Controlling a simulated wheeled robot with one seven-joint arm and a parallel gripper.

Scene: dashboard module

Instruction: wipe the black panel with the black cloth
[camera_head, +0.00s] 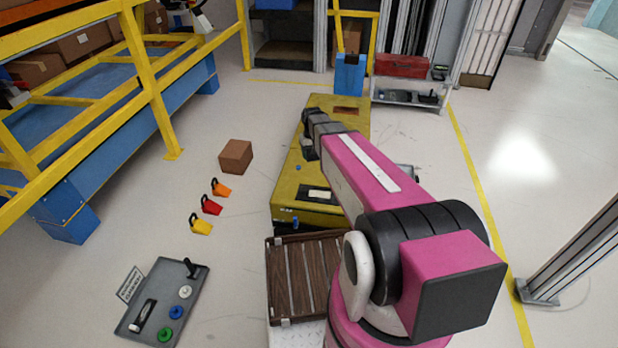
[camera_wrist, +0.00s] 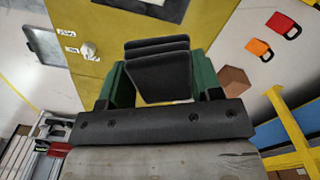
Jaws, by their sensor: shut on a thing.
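My gripper (camera_wrist: 157,85) has green fingers shut on a folded black cloth (camera_wrist: 158,68), whose layered folds stand out between them. In the head view my gripper (camera_head: 308,145) hangs above the left part of a yellow module (camera_head: 335,140). A black panel with a pale part (camera_head: 318,195) lies on the module's near end, apart from the gripper. A dark panel in a grey frame (camera_wrist: 155,6) is cut off at the top of the wrist view, beyond the cloth. I cannot tell whether the cloth touches the module.
A white knob (camera_wrist: 88,48) and small labels sit on the module. A brown box (camera_head: 236,156) and yellow, red and orange padlock-like pieces (camera_head: 211,205) lie on the floor to the left. A slatted brown crate (camera_head: 305,275) and a grey board with buttons (camera_head: 165,300) are nearer.

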